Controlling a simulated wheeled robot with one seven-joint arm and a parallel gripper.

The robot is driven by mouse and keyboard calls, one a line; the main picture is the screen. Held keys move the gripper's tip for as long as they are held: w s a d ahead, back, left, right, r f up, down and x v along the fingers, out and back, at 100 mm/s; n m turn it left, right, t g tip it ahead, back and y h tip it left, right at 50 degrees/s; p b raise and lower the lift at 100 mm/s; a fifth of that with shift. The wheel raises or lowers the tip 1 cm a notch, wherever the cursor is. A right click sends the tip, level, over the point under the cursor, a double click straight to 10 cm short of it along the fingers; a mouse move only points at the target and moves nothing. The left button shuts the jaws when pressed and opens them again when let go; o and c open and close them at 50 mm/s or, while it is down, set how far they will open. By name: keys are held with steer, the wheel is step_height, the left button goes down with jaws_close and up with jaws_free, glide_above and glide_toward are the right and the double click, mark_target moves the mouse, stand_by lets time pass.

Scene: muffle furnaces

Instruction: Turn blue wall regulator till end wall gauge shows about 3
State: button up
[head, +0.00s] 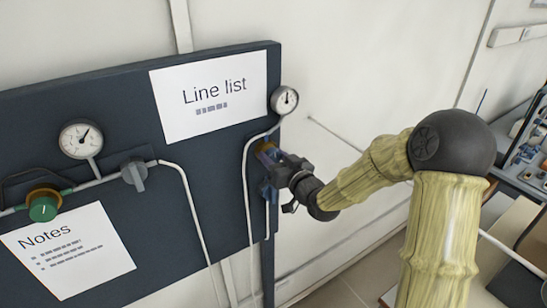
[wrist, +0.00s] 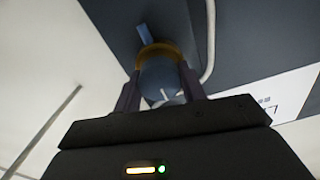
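The blue wall regulator (head: 266,190) sits at the right end of the dark board, mostly hidden behind my gripper (head: 285,168). In the wrist view its round blue knob (wrist: 160,80), with a white mark on its face and a brass-coloured collar behind, lies between the two fingers of my gripper (wrist: 160,95). The fingers look closed against the knob's two sides. The end wall gauge (head: 285,100) is a small round white dial above the regulator, at the board's right edge. Its needle points roughly upward; its numbers are too small to read.
The dark board (head: 215,185) also carries another gauge (head: 81,139), a green knob (head: 43,206), a grey valve handle (head: 134,174), a Line list sheet (head: 209,95) and a Notes sheet (head: 68,252). A thin white pipe (head: 190,205) runs down the board. A bench with equipment stands at the right.

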steer(key=shift+f+b, duration=0.15)
steer(key=shift+b, duration=0.85)
steer(key=shift+n, duration=0.3)
steer(key=o, duration=1)
steer(key=shift+s, duration=0.1)
steer(key=shift+b+v, duration=4.1)
steer(key=shift+v, duration=4.6)
